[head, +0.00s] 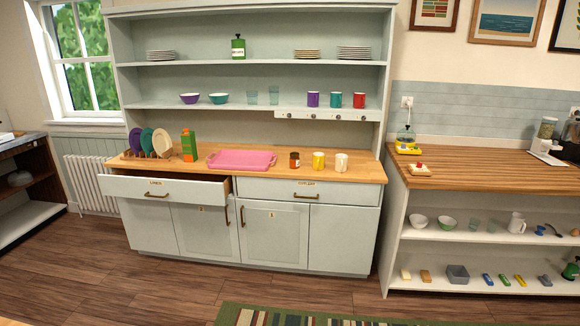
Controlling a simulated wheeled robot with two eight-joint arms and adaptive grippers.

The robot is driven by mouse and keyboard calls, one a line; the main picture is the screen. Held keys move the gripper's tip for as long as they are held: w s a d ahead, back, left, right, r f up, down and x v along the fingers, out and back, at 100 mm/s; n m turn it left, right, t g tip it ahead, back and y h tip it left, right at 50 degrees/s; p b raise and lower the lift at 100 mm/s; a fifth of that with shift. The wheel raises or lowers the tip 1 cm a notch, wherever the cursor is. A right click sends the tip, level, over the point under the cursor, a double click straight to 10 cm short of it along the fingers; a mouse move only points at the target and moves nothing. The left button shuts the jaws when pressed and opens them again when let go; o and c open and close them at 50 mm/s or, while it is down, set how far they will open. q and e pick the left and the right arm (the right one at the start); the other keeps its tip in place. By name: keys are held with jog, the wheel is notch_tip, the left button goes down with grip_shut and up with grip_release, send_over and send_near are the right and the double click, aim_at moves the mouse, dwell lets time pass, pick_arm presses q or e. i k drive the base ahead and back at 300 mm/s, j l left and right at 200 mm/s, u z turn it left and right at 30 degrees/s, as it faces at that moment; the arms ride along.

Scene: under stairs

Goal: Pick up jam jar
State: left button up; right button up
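A small dark brown jar with a pale label, which looks like the jam jar (294,160), stands upright on the wooden counter of the grey-green dresser. It is just right of a pink tray (240,168) and left of a yellow mug (318,161). Nothing hides it. Neither of my grippers shows in the head view.
A white mug (341,162) stands right of the yellow one. A carton (189,146) and a plate rack (150,155) stand left of the tray. The left drawer (160,189) sticks out open. A rug (300,316) lies on the clear floor in front.

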aim_at(295, 160)
jog(key=i, duration=2.4)
